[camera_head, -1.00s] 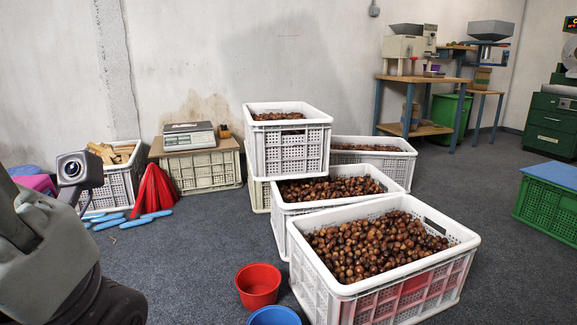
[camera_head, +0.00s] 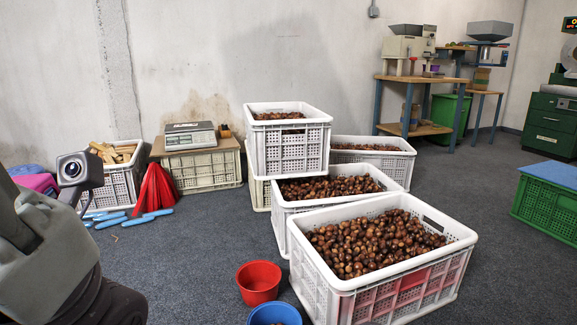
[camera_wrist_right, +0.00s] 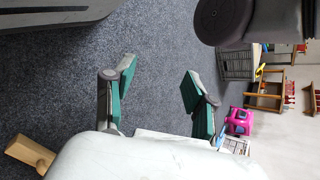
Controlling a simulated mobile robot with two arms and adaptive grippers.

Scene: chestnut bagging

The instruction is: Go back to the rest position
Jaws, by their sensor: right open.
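My right gripper (camera_wrist_right: 158,78) shows in the right wrist view with its two green-padded fingers spread apart and nothing between them. The floor shows through the gap. My right gripper is not seen in the head view. At the left edge of the head view, a grey link of my own arm shows, but no gripper fingers. My left gripper is not visible in either view.
White crates of chestnuts (camera_head: 357,286) stand mid-room, some stacked. A red bucket (camera_head: 258,284) and a blue bucket (camera_head: 273,314) stand before them. A scale (camera_head: 190,136) sits on a crate. A green crate (camera_head: 545,208) stands right. A wooden piece (camera_wrist_right: 30,153) shows in the wrist view.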

